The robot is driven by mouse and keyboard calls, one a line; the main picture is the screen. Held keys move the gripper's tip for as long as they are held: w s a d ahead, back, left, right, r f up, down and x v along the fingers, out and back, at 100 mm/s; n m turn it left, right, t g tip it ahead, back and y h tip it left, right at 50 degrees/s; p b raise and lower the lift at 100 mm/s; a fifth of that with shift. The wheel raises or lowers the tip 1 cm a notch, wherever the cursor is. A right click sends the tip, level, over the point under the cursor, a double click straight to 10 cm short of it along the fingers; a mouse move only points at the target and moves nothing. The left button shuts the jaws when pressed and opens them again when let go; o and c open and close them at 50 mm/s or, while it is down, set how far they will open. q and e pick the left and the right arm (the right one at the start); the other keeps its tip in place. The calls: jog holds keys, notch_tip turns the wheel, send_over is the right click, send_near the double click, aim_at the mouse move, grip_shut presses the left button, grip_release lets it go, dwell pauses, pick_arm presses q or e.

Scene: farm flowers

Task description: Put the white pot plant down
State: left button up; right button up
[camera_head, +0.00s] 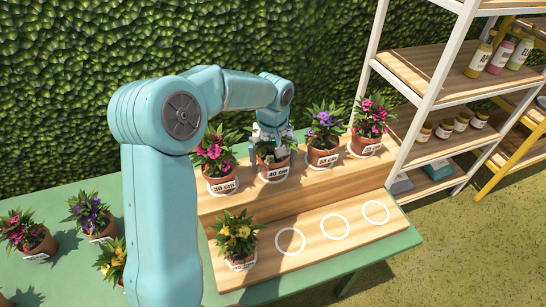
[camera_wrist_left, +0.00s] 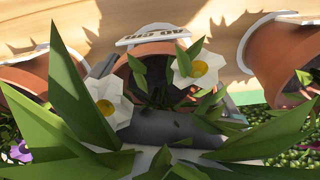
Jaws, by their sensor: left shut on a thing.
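The white pot plant is a terracotta pot (camera_head: 273,161) with green leaves on the upper step of the wooden stand, between two other potted plants. Its label (camera_head: 276,173) seems to read 40. My left gripper (camera_head: 273,140) reaches down to it from above and is shut on it. In the left wrist view, white flowers (camera_wrist_left: 187,66) with yellow centres and long leaves fill the near part, with the terracotta pot (camera_wrist_left: 137,72) behind them. The leaves hide much of the fingers. I cannot tell if the pot bears fully on the step. My right gripper is out of view.
Pink (camera_head: 216,160), purple (camera_head: 323,135) and magenta (camera_head: 372,125) plants share the upper step. A yellow plant (camera_head: 237,237) stands on the lower step, beside empty white rings (camera_head: 335,226). More pots stand on the green table (camera_head: 62,262) at left. A shelf rack (camera_head: 440,75) rises at right.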

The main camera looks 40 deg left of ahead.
pick_arm(q)
jog(key=o, duration=1)
jog(key=shift+r+p, duration=0.3)
notch_tip(320, 180, up, 12)
jog(key=shift+f, duration=0.15)
